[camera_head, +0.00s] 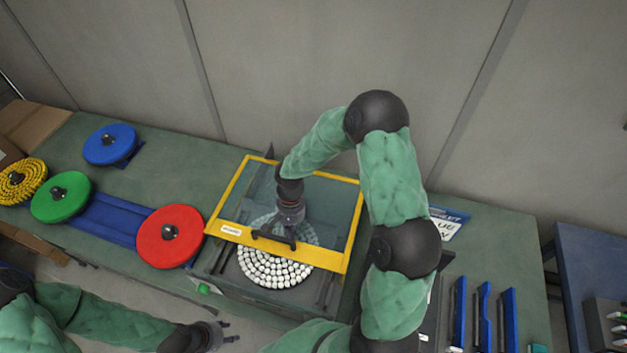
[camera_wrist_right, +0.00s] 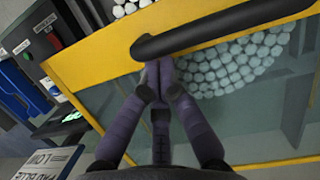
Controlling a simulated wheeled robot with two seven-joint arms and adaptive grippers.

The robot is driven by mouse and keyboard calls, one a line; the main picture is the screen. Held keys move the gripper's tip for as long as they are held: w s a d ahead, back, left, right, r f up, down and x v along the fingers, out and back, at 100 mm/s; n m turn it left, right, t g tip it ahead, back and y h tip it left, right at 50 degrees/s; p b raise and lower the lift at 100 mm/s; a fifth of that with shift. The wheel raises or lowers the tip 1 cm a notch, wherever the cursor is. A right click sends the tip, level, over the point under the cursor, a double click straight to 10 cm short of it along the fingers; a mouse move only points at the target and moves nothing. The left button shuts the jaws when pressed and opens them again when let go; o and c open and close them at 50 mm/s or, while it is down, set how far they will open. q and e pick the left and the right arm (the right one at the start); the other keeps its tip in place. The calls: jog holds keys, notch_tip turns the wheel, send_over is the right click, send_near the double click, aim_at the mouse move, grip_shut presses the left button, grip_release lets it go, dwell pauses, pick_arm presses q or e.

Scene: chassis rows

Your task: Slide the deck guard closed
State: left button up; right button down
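The deck guard (camera_head: 228,231) is a clear panel in a yellow frame, over a grey deck unit with a round cluster of white caps. Its front bar crosses the cluster; the front caps (camera_head: 275,270) lie uncovered ahead of it. A black bar handle (camera_head: 272,239) sits on the front bar and also shows in the right wrist view (camera_wrist_right: 220,25). My right gripper (camera_head: 291,238) is at the handle, its fingers together and empty, tips against or just behind the bar on the panel side; contact is unclear. My left gripper (camera_head: 228,332) is open and empty, low at the front left.
Red (camera_head: 170,236), green (camera_head: 61,197), blue (camera_head: 110,145) and yellow (camera_head: 22,182) discs stand on the bench to the left. Blue upright racks (camera_head: 484,317) stand at the right. A wall closes the back. A blue-and-white sign (camera_head: 447,224) is behind my right arm.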

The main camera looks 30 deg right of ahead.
jog(key=s+a+b, duration=0.2)
jog(key=s+a, duration=0.6)
jog(key=a, duration=0.1)
jog(key=shift+s+a, duration=0.15)
